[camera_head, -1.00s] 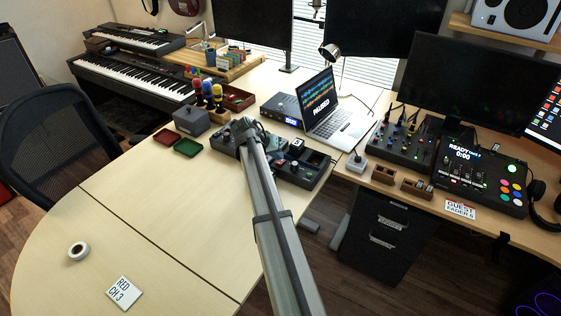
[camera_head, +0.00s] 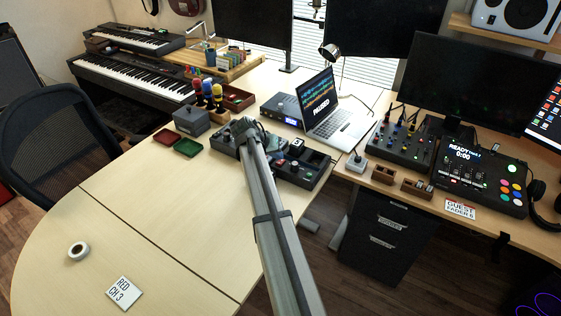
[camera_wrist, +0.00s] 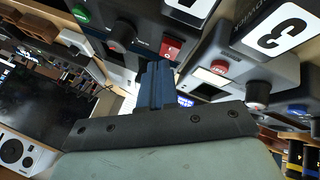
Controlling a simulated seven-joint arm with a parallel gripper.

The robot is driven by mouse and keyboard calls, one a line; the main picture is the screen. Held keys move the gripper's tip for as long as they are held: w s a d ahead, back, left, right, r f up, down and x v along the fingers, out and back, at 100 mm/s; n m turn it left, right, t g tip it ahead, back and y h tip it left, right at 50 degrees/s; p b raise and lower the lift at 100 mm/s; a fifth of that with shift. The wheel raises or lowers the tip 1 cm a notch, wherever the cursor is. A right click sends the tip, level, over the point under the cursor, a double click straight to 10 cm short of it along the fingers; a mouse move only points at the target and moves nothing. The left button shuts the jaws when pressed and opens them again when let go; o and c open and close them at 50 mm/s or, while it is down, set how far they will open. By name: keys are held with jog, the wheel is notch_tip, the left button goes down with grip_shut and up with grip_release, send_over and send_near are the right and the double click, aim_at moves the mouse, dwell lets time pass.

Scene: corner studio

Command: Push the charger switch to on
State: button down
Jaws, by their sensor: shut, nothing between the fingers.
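The charger (camera_head: 302,172) is a dark unit with several bays on the light table, partly hidden behind my arm in the head view. In the wrist view, a red switch (camera_wrist: 171,48) with white marks sits on a dark face, beside a black knob (camera_wrist: 122,33). I cannot read its position. My gripper (camera_wrist: 157,66) is shut and empty, its blue fingers together. The fingertips appear just below the red switch in the wrist picture; I cannot tell whether they touch it. In the head view, the fingers are hidden by my wrist.
A grey box (camera_head: 191,121) and green tray (camera_head: 187,147) lie left of the charger. A laptop (camera_head: 329,110) and a dark box with a blue display (camera_head: 283,109) stand behind it. In the wrist view, a unit with a "3" card (camera_wrist: 282,33) is close on the right.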

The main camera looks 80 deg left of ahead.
aim_at(278, 163)
jog(key=shift+f, duration=0.15)
jog(key=shift+f, duration=0.35)
jog(key=shift+f, duration=0.25)
dwell(0.9)
jog(key=shift+r, duration=0.1)
jog(key=shift+r, duration=0.65)
jog(key=shift+r, duration=0.15)
notch_tip(278, 163, up, 6)
jog(key=shift+f, duration=0.15)
dwell(0.6)
dwell(0.4)
